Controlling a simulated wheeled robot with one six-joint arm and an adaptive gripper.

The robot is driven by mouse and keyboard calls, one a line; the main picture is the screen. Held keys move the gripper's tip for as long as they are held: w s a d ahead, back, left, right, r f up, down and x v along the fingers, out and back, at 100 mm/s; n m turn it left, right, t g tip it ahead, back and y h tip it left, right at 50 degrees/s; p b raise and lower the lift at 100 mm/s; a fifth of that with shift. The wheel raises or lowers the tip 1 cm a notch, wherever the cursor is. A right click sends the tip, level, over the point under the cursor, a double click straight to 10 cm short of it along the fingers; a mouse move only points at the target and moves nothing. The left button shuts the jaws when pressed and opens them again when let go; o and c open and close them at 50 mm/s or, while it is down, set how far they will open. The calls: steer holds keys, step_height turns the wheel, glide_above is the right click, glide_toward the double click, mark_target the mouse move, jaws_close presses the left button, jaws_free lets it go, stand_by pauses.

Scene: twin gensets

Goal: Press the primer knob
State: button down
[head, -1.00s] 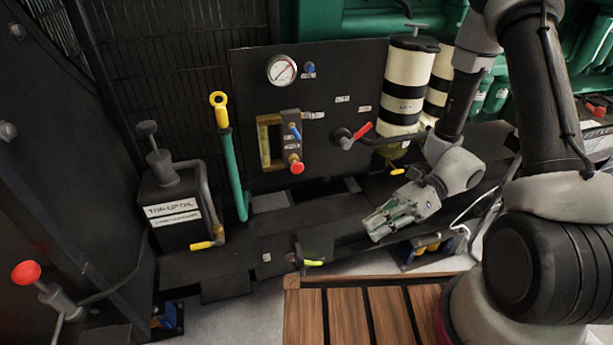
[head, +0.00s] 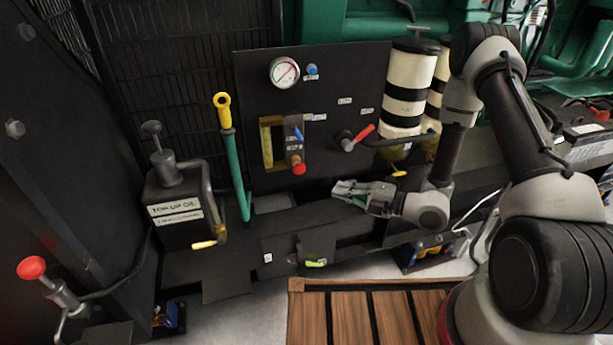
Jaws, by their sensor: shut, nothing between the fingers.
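The small labels are too blurred to tell which control is the primer knob. A red round knob (head: 298,169) sticks out below a brass block on the black panel (head: 362,75). A black knob (head: 151,128) tops the pump of the top-up oil box (head: 175,205), and a red mushroom knob (head: 31,268) stands at the far left. My gripper (head: 345,192) is shut and empty, pointing left, in front of the panel's lower edge. In the picture it is right of and below the brass block's red knob, touching nothing that I can see.
The panel carries a pressure gauge (head: 284,72), a blue knob (head: 312,69) and a red-handled valve (head: 357,137). A green lever with a yellow grip (head: 223,110) stands left of it. Cream filters (head: 405,90) are behind my arm. A wooden slatted platform (head: 350,315) lies in front.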

glide_toward(299, 169)
steer(key=s+a, duration=0.3)
steer(key=a, duration=0.2)
steer(key=shift+w+a+f, duration=0.15)
steer(key=shift+w+a, duration=0.15)
steer(key=shift+w, duration=0.35)
steer(key=shift+w+a+f, duration=0.1)
steer(key=shift+w+a, duration=0.15)
steer(key=shift+w, duration=0.4)
steer(key=shift+w+a+f, duration=0.15)
steer(key=shift+w+a, duration=0.15)
steer(key=shift+w, duration=0.35)
steer(key=shift+w+a, duration=0.15)
steer(key=shift+w, duration=0.5)
steer(key=shift+w+a, duration=0.15)
steer(key=shift+w, duration=0.45)
